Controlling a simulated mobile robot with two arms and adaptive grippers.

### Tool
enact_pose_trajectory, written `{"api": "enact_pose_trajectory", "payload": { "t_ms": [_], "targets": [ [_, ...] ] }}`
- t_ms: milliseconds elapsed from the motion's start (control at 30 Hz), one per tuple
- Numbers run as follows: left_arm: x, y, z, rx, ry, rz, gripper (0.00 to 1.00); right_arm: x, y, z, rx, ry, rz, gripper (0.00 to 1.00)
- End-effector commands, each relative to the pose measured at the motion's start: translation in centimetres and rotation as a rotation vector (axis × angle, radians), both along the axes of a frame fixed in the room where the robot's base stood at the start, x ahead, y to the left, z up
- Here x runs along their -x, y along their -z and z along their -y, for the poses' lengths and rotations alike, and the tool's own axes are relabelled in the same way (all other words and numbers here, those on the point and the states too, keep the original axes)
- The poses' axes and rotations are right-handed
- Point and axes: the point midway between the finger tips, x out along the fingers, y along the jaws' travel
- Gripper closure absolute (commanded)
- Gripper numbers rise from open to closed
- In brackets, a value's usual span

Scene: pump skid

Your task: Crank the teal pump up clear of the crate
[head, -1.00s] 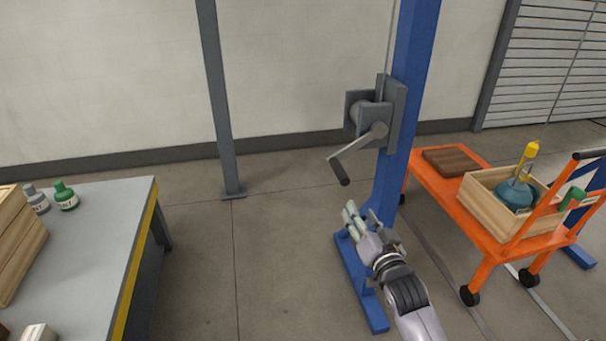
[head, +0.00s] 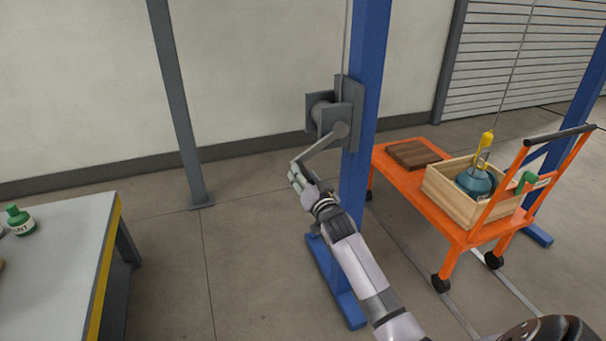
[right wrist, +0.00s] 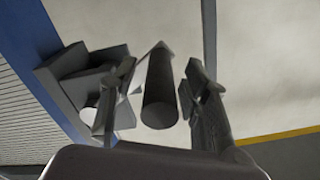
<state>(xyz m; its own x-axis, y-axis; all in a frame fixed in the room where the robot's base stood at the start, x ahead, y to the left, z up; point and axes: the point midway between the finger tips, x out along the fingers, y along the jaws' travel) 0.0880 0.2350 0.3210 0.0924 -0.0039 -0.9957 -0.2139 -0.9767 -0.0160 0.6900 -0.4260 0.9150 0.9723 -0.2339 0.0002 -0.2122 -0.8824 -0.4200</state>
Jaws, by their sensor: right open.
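The teal pump (head: 475,182) sits in a wooden crate (head: 458,206) on an orange cart, with a yellow hook (head: 486,141) above it on a taut-looking cable. The grey winch (head: 334,112) is mounted on a blue post, and its crank arm (head: 319,147) slants down to the left. My right gripper (head: 297,179) is at the low end of the crank and largely hides the handle. In the right wrist view, the dark crank handle (right wrist: 160,92) stands between the two open fingers, with gaps on both sides. My left gripper is out of view.
The blue post (head: 362,110) stands directly behind my right arm. The orange cart (head: 450,226) also holds a brown board (head: 413,154).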

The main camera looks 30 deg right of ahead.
Motion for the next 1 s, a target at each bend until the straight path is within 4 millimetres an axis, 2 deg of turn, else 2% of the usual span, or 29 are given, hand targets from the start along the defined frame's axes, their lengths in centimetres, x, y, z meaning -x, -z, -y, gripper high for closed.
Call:
{"api": "enact_pose_trajectory", "payload": {
  "t_ms": [200, 467, 1000],
  "targets": [
    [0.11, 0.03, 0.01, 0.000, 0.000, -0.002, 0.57, -1.28, 0.00, 0.28, 0.000, 0.000, -0.001, 0.57],
    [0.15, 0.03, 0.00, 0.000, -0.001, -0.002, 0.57, -1.36, 0.01, 0.30, 0.000, 0.000, -0.001, 0.57],
    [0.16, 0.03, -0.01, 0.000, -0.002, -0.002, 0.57, -1.33, 0.03, 0.29, 0.000, 0.000, -0.001, 0.92]
  ]
}}
